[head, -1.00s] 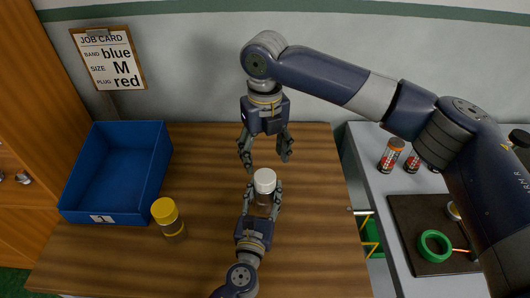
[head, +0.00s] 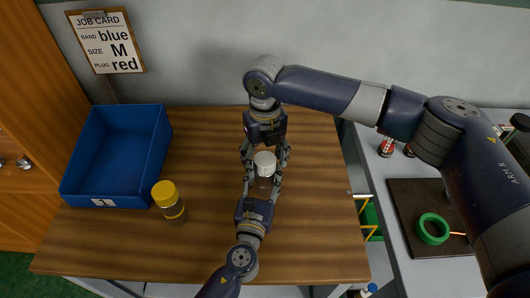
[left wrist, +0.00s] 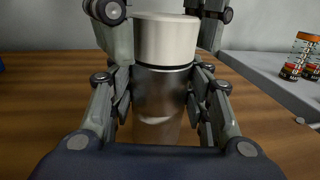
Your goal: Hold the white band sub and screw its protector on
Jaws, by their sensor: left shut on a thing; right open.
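The sub (head: 264,183) stands upright in my left gripper (head: 263,186), a metal-grey cylinder; its body also shows in the left wrist view (left wrist: 162,92). A white protector (head: 264,160) sits on its top end and shows in the left wrist view (left wrist: 165,40). How far it is threaded on cannot be told. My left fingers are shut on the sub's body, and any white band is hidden. My right gripper (head: 265,157) points down from above, open, with its fingers on either side of the white protector. Whether they touch it is unclear.
A yellow-capped sub (head: 168,200) stands on the wooden table (head: 215,245), left of my left gripper. A blue bin (head: 115,155) marked 1 is at the left. A side counter at the right holds a dark mat (head: 415,200) with a green ring (head: 433,229). A job card (head: 105,40) hangs behind.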

